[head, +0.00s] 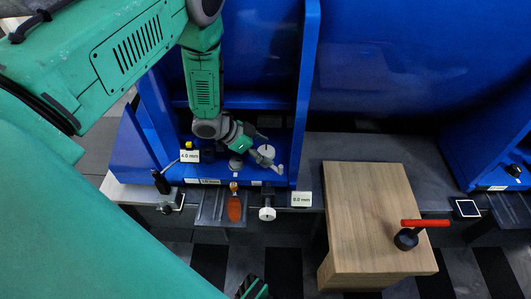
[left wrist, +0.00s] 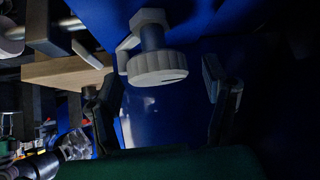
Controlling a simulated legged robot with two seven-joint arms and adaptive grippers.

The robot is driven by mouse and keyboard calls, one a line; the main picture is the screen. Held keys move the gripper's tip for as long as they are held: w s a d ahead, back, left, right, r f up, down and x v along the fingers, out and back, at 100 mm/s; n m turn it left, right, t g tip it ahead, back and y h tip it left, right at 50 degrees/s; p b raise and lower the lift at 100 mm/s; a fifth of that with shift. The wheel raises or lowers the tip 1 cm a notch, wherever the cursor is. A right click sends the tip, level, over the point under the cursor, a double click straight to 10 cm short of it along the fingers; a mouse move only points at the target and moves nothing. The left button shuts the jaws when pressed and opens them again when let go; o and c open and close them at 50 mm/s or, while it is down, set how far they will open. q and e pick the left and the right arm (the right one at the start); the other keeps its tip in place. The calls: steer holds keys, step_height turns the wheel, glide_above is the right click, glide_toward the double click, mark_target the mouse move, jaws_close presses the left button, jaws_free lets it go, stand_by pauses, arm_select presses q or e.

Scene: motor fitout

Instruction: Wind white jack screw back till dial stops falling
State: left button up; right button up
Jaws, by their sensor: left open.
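A white round knob (head: 265,153) sits on the blue frame's foot, beside my left gripper (head: 251,148) in the head view. In the left wrist view a pale ribbed screw head (left wrist: 158,68) with a hex nut hangs between the two fingers of the left gripper (left wrist: 155,92). The fingers are open, with a gap on the right side of the head. A second white knob (head: 267,213) is on the front edge below. I cannot tell which knob the task means. One readout (head: 190,156) says 4.0 mm; another readout (head: 301,199) says 0.0 mm. My right gripper is not seen.
A wooden block (head: 370,210) stands to the right with a red-handled tool (head: 412,232) on it. An orange-handled item (head: 234,208) lies at the front edge. Blue frame walls (head: 304,100) rise close around my left forearm.

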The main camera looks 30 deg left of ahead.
arm_select(q)
steer(key=shift+w+d, duration=0.1)
steer(key=c, duration=1.2)
steer(key=shift+o, duration=0.2)
steer(key=shift+r+n+t+y+p, duration=0.1)
steer(key=shift+n+t+y+p, duration=0.7)
steer(key=shift+n+p, duration=0.6)
steer(key=n+t+y+p, duration=0.1)
steer(key=n+y+p, duration=0.1)
steer(key=n+y, duration=0.1)
steer(key=shift+d+n+y, duration=0.1)
steer(key=shift+n+y, duration=0.2)
steer(key=shift+n, duration=0.6)
steer(key=n+y+p, duration=0.1)
steer(key=n+y, duration=0.2)
steer(key=n, duration=0.1)
steer(key=shift+p, duration=0.4)
steer(key=shift+n+g+y, duration=0.6)
steer(key=shift+n+y, duration=1)
steer(key=shift+n, duration=0.5)
steer(key=shift+w, duration=0.1)
